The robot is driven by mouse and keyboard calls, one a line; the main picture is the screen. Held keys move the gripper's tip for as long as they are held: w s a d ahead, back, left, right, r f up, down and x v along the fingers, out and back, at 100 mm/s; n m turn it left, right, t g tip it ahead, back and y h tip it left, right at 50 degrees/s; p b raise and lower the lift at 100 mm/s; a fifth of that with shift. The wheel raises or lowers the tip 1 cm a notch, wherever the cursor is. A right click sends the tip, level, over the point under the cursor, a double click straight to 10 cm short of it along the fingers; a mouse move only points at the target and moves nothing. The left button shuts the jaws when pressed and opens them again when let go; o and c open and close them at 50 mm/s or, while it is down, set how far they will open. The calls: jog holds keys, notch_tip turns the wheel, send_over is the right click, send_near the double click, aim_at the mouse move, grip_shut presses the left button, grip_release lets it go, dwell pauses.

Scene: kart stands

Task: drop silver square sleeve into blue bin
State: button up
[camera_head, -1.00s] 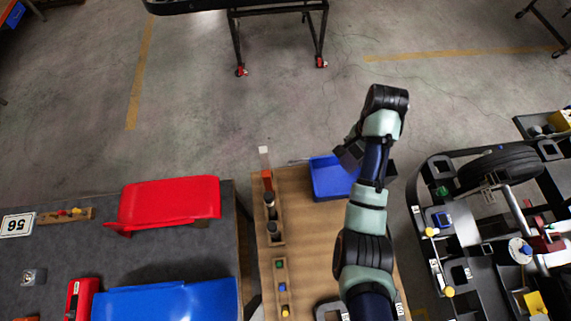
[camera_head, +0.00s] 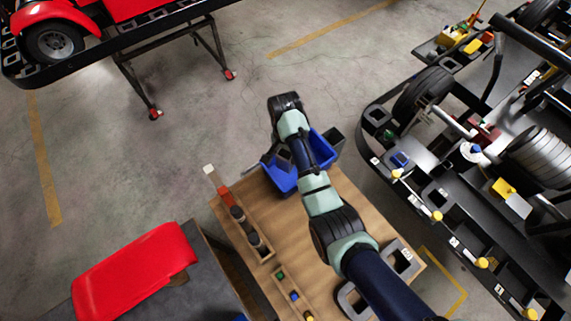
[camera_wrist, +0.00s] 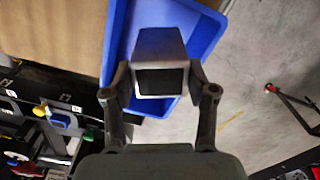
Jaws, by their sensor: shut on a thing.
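The silver square sleeve (camera_wrist: 160,45) is a grey, square-sided tube with a dark opening facing the wrist camera. My gripper (camera_wrist: 161,88) is shut on it, one finger on each side. The blue bin (camera_wrist: 205,30) lies behind and below the sleeve in the wrist view, and the sleeve overlaps its inside. In the head view the blue bin (camera_head: 323,150) stands at the far end of the wooden table, partly hidden by my arm. My gripper (camera_head: 279,157) shows there as a dark shape over the bin's left part; the sleeve is hard to make out.
The wooden table (camera_head: 290,240) also carries a wooden rack (camera_head: 262,250) with several pegs and dark square frames (camera_head: 400,262). A kart chassis (camera_head: 440,215) is at right, a red panel (camera_head: 135,270) at lower left.

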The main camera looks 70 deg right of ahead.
aim_at(285, 164)
jog(key=shift+f+b, duration=0.35)
jog(key=shift+f, duration=2.95)
jog(key=shift+f+b, duration=0.3)
jog(key=shift+f, duration=0.25)
jog(key=o, duration=1.3)
notch_tip(285, 164, up, 13)
jog(key=shift+r+p, duration=0.1)
jog(key=shift+p, duration=0.75)
